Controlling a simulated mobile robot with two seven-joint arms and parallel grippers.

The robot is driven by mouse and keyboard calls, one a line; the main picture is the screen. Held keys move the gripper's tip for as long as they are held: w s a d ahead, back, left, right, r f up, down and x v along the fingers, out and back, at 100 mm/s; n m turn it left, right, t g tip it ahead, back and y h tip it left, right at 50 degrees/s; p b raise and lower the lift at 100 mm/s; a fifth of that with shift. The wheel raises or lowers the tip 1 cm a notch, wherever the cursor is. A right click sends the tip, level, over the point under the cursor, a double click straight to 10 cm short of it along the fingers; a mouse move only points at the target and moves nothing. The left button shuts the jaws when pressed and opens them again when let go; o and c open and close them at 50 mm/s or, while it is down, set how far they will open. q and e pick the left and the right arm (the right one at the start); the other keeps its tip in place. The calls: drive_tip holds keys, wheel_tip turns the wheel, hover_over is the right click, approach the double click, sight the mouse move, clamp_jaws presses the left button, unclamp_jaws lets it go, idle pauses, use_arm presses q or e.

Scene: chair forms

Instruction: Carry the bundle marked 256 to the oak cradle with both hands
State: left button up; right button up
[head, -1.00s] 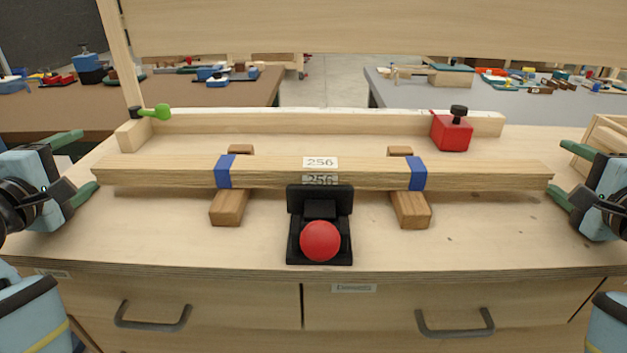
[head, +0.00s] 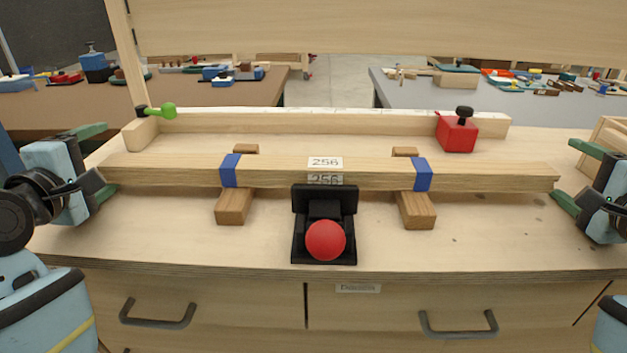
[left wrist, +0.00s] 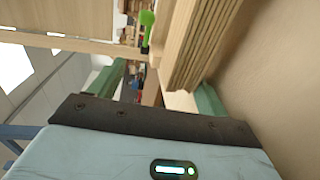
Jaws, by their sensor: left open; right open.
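The bundle marked 256 (head: 275,171) is a long stack of pale wood strips with two blue bands and white 256 labels. It lies across two brown wooden blocks (head: 234,207) (head: 414,210) on the bench. I cannot tell whether these blocks are the oak cradle. My left gripper (head: 108,160) is open, its fingers at the bundle's left end, one nearer and one farther. The left wrist view shows the layered bundle end (left wrist: 205,40) close to the open fingers. My right gripper (head: 565,172) is open at the bundle's right end; contact is unclear.
A black stand with a red ball-shaped button (head: 325,240) stands in front of the bundle's middle. Behind are a wooden rail (head: 300,124), a green-handled clamp (head: 160,111) and a red block with a black knob (head: 457,133). A wooden frame (head: 610,137) is partly visible at right.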

use_arm(q)
wheel_tip(320, 180, up, 2)
drive_tip(key=shift+r, duration=0.1)
use_arm(e)
drive_tip(key=shift+f, duration=0.25)
use_arm(q)
drive_tip(key=s+r+p, duration=0.4)
drive_tip(key=r+p, duration=0.5)
drive_tip(key=r, duration=0.3)
drive_tip(key=s+r+p, duration=0.5)
drive_tip(key=r+p, duration=0.4)
drive_tip(key=r, duration=0.4)
drive_tip(key=shift+s+r, duration=0.25)
drive_tip(key=shift+s, duration=0.05)
use_arm(e)
drive_tip(key=s+r+t, duration=0.2)
drive_tip(key=s+r, duration=0.1)
drive_tip(key=r, duration=2.5)
drive_tip(key=shift+f, duration=0.1)
drive_tip(key=o, duration=0.4)
drive_tip(key=shift+s, duration=0.15)
drive_tip(key=s, duration=1.2)
drive_tip(key=shift+f, duration=0.3)
use_arm(q)
drive_tip(key=shift+a+f, duration=0.1)
